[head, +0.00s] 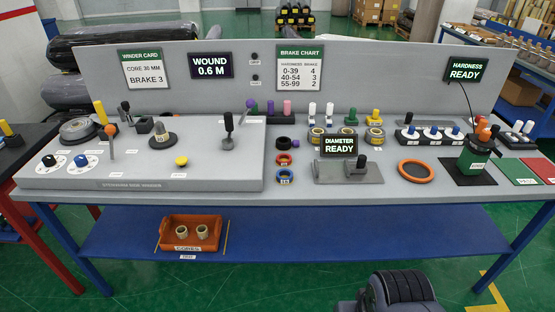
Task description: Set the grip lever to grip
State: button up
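The winder's grey deck (205,176) fills the left half of the bench. Several levers stand on it, with labels too small to read, so I cannot tell which is the grip lever. One lever has an orange knob (110,130) on a thin upright stem, at the left. One has a dark knob (228,118) and stands nearly upright at the right. One has a purple knob (250,103) and leans to the right behind the dark one. A dark grey spindle (162,134) stands on a round base between them.
A yellow button (181,161) and two dials (49,161) sit on the deck. A winder card (146,69) reads core 36 mm, brake 3; the display (211,66) reads wound 0.6 M. An orange bin (190,233) with two cores is on the blue lower shelf (330,232).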

aim_at(110, 130)
jog(key=i+j, duration=0.3)
jog(key=j, duration=0.15)
jog(key=i+j, duration=0.25)
jog(key=j, duration=0.2)
jog(key=i+j+u, duration=0.1)
jog(key=i+j, duration=0.2)
jog(key=j, duration=0.2)
jog(key=i+j, duration=0.3)
jog(key=j+u, duration=0.05)
jog(key=j, duration=0.1)
